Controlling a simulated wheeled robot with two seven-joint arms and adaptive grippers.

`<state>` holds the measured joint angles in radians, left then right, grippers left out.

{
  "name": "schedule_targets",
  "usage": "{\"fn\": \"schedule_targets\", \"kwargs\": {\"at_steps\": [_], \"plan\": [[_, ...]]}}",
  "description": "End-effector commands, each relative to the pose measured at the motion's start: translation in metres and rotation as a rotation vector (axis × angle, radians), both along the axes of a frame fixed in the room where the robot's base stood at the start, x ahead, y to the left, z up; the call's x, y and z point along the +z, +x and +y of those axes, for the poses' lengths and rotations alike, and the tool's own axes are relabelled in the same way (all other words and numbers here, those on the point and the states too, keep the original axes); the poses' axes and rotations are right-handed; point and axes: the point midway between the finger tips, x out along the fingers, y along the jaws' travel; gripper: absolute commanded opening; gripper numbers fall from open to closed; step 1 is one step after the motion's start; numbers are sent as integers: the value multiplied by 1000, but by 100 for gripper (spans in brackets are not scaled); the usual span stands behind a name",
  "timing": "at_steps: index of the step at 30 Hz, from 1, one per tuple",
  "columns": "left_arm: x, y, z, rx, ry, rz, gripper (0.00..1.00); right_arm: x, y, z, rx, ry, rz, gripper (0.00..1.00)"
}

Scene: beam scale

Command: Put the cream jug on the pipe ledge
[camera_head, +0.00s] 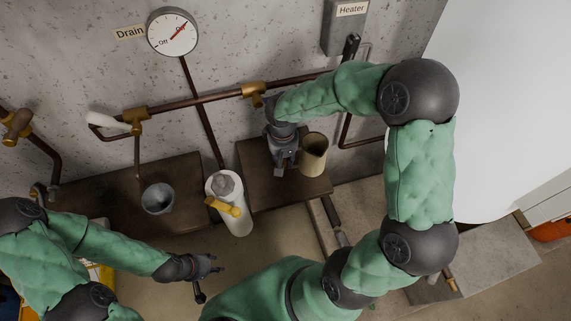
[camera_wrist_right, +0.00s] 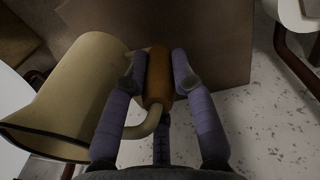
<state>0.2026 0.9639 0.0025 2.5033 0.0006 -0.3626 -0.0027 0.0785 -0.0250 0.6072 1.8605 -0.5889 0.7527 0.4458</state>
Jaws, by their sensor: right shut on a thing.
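The cream jug (camera_head: 314,155) is a tan, open-topped jug just right of my right gripper (camera_head: 285,158) in the head view. In the right wrist view the jug (camera_wrist_right: 70,85) lies to the left, with its mouth toward the lower left. My right gripper (camera_wrist_right: 160,75) is shut on the jug's brown handle grip (camera_wrist_right: 158,88), one finger on each side. A brown ledge (camera_head: 262,197) by the wall is beneath the jug; I cannot tell whether they touch. My left gripper (camera_head: 207,280) is low in the head view, away from the jug; its finger opening is unclear.
A second brown ledge (camera_head: 95,205) on the left holds a grey cup (camera_head: 158,199). A white cylinder with a yellow handle (camera_head: 232,203) stands between the ledges. Copper pipes (camera_head: 200,98) run along the wall, below a Drain dial (camera_head: 172,32) and a Heater box (camera_head: 343,28).

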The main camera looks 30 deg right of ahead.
Motion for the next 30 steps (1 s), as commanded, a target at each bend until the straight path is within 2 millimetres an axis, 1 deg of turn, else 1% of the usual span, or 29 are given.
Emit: {"fn": "schedule_targets", "kwargs": {"at_steps": [1,8,10,13,16,24,28,29,30], "plan": [[-2,0,0,0,0,0,40,-4,3,-3,-1,0,-1,0],[-4,0,0,0,0,0,40,-14,10,-8,0,-1,-1,0],[-6,0,0,0,0,0,40,-21,13,-11,0,-1,0,0],[-13,0,0,0,0,0,40,-38,12,-10,1,0,2,0],[-16,0,0,0,0,0,40,-48,12,-10,0,-1,0,0],[-15,0,0,0,0,0,40,-48,12,-10,0,0,-2,0],[-19,0,0,0,0,0,40,-52,12,-10,0,0,-2,0],[-19,0,0,0,0,0,40,-52,12,-10,1,0,-1,29],[-18,0,0,0,0,0,40,-52,12,-10,1,0,-1,40]]}}
